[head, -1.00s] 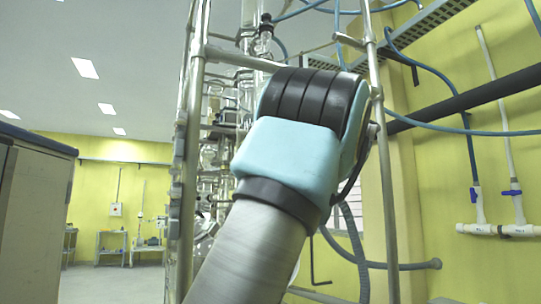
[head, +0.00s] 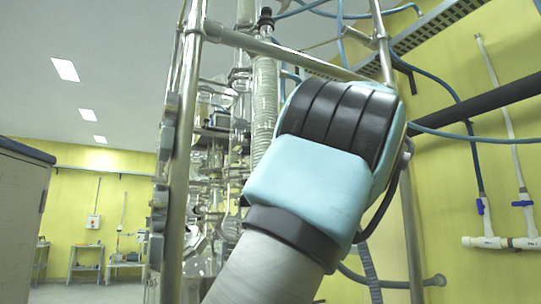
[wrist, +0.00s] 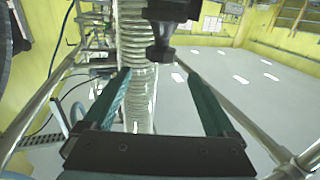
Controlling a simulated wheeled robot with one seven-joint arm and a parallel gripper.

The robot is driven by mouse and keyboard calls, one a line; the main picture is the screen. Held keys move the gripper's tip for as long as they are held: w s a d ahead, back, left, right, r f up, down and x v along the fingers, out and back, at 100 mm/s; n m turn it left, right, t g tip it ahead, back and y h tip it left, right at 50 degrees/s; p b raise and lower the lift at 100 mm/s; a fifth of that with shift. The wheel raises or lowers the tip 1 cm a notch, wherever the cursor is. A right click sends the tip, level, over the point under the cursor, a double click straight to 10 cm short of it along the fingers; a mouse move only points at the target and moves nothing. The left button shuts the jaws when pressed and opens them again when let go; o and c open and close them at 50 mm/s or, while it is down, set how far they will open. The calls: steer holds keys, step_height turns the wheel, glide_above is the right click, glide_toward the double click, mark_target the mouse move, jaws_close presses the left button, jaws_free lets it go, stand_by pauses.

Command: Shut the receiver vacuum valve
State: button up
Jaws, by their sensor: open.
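In the wrist view my gripper (wrist: 158,75) is open, its two green fingers apart with nothing held between them. A black fitting with a round stepped end (wrist: 163,40) is just beyond the fingertips, near the middle; I cannot tell whether it is the receiver vacuum valve. A ribbed glass column (wrist: 134,60) runs behind it. In the head view my arm hides the gripper and part of the glassware. The ribbed column (head: 263,105) stands left of my arm there, with a dark cap (head: 265,18) near its top. No valve is clearly identifiable as the receiver vacuum valve.
A steel frame post (head: 182,150) stands close left of my arm, and a top rail (head: 285,52) crosses above it. Blue hoses hang at the right by a yellow wall with white pipes (head: 500,242). A grey cabinet (head: 20,225) is at the far left.

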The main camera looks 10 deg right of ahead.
steer(key=p+x, duration=0.4)
steer(key=x, duration=0.4)
steer(key=shift+w+a+r, duration=0.15)
steer(key=shift+w+a, duration=0.05)
steer(key=shift+w, duration=0.05)
steer(key=shift+w+a, duration=0.35)
steer(key=shift+w, duration=0.1)
steer(key=c, duration=1.4)
steer(key=shift+o, duration=0.2)
steer(key=shift+f, duration=0.25)
steer(key=shift+f+b, duration=0.1)
steer(key=shift+b, duration=0.5)
